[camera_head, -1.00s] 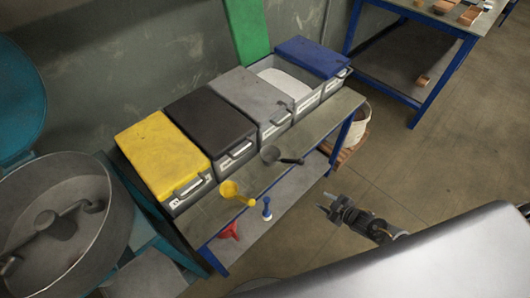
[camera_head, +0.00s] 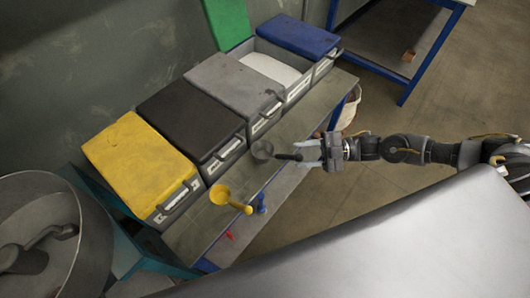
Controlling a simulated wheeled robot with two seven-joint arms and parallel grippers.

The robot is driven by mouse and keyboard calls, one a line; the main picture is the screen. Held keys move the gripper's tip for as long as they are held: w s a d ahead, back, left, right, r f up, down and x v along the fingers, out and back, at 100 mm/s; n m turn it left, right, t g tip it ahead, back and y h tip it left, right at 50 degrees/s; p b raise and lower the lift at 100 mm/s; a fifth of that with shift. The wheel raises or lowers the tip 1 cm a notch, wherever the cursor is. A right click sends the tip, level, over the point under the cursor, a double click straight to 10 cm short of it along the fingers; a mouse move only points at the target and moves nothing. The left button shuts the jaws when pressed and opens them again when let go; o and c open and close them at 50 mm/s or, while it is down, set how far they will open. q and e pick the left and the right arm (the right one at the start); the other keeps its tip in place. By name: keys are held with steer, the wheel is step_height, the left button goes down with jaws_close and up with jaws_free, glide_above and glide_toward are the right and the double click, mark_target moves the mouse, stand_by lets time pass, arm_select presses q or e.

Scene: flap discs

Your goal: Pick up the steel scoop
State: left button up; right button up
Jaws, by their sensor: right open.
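The steel scoop (camera_head: 262,150) lies on the narrow bench in front of the grey-lidded bin, its round grey bowl to the left and its dark handle (camera_head: 288,157) pointing right. My right gripper (camera_head: 308,153) comes in from the right, open, with its pale fingers at the end of the handle. I cannot tell whether the fingers are around the handle or just above it. My left gripper is not in view.
A yellow scoop (camera_head: 228,198) and a blue tool (camera_head: 261,204) are nearer on the bench (camera_head: 196,232). Bins with yellow (camera_head: 138,166), black (camera_head: 190,118), grey (camera_head: 232,84) and blue (camera_head: 298,36) lids line its back. A mixing drum (camera_head: 92,245) stands at left.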

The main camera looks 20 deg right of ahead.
mark_target(282, 158)
steer(key=shift+f+x, duration=0.25)
steer(key=shift+x, duration=1.35)
steer(key=shift+f+x, duration=0.2)
steer(key=shift+x, duration=1.45)
jaws_close()
